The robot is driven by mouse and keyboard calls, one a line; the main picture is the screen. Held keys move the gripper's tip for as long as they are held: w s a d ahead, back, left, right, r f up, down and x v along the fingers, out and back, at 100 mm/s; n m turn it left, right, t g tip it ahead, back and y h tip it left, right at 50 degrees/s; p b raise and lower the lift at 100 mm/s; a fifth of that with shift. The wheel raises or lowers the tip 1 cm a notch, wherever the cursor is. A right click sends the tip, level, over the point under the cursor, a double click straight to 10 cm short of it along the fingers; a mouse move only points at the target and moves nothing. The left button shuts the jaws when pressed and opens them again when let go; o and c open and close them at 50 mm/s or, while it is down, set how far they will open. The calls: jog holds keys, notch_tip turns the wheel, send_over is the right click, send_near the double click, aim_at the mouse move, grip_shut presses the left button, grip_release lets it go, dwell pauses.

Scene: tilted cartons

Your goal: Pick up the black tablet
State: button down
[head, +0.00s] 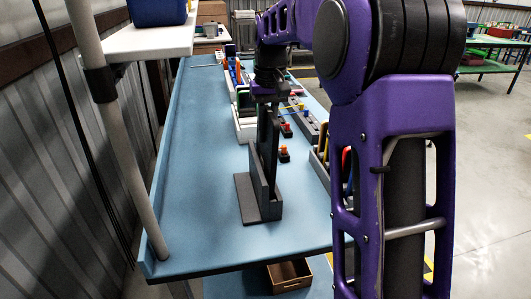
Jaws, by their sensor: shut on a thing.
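The black tablet (267,135) is a thin dark slab standing upright on edge at the middle of the blue workbench. Its lower part is at a dark grey holder (270,209) with a flat base and upright walls; I cannot tell if it touches the holder's bottom. My gripper (267,98) points down from my purple arm and is shut on the tablet's top edge. The fingertips are small and dark here, so their exact contact is hard to see.
Behind the holder are a white rack (245,127) and dark blocks with coloured parts. A small red-topped piece (284,153) sits right of the tablet. The blue bench (195,180) is clear on the left. A post (128,165) and white shelf (150,42) stand at left.

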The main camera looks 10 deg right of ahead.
jog(key=shift+r, duration=0.15)
jog(key=r, duration=0.2)
jog(key=r+p, duration=0.1)
jog(key=r, duration=0.1)
jog(key=d+r, duration=0.1)
jog(key=r, duration=0.2)
jog(key=shift+p, duration=0.3)
jog(key=d, duration=1.3)
jog(key=shift+d+p, duration=0.15)
jog(key=shift+p, duration=0.2)
jog(key=shift+r+p, duration=0.6)
jog(key=shift+p, duration=0.3)
notch_tip(320, 180, up, 8)
jog(key=shift+f+p, duration=0.25)
jog(key=shift+p, duration=0.05)
dwell(0.6)
